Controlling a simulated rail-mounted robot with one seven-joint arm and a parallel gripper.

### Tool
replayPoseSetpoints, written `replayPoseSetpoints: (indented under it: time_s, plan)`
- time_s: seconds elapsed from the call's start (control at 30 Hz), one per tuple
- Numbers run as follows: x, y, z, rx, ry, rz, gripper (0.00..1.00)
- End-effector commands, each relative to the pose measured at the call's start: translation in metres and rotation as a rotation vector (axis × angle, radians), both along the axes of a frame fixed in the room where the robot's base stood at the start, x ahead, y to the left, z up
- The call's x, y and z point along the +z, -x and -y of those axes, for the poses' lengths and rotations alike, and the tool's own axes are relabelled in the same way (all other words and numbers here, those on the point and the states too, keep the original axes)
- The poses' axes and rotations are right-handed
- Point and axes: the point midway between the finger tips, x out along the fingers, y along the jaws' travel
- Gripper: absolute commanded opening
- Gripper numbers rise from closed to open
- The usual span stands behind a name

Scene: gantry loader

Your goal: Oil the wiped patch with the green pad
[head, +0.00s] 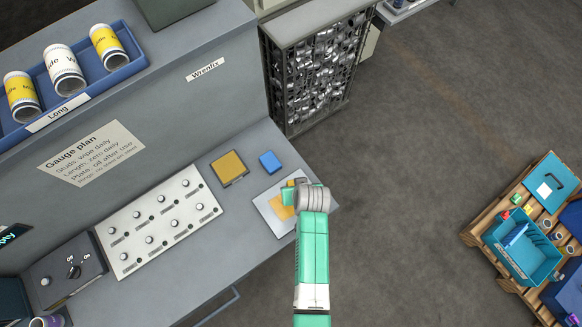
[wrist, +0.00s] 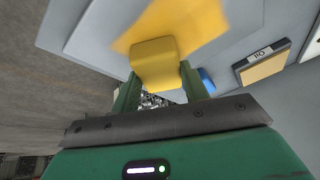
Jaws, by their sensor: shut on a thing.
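My gripper (wrist: 158,85) has green fingers and is shut on a yellow pad (wrist: 155,62). No green pad shows. In the head view my gripper (head: 292,190) is over the right part of a pale plate (head: 265,217), which lies on the grey bench. A yellow-orange patch (head: 279,208) covers part of the plate beside the gripper. The patch also shows in the wrist view (wrist: 185,22), directly beyond the pad. I cannot tell whether the pad touches it. My wrist hides part of the plate.
A blue block (head: 269,162) and a dark-framed ochre tray (head: 229,168), labelled OIL in the wrist view, sit on the bench behind the plate. A white panel of knobs (head: 159,222) is to the left. The bench's edge is close at the right.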

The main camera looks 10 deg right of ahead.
Motion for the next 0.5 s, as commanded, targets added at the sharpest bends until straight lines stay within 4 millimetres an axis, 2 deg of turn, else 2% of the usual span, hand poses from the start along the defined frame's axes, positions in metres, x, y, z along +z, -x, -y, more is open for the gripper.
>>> replayPoseSetpoints:
  time_s: [0.27, 0.4, 0.5]
  plan:
    - [-0.002, -0.012, 0.020, 0.006, 0.001, 0.001, 0.26]
    - [0.024, -0.011, 0.019, 0.008, 0.001, 0.002, 0.26]
    - [0.032, -0.011, 0.019, 0.008, 0.001, 0.000, 0.26]
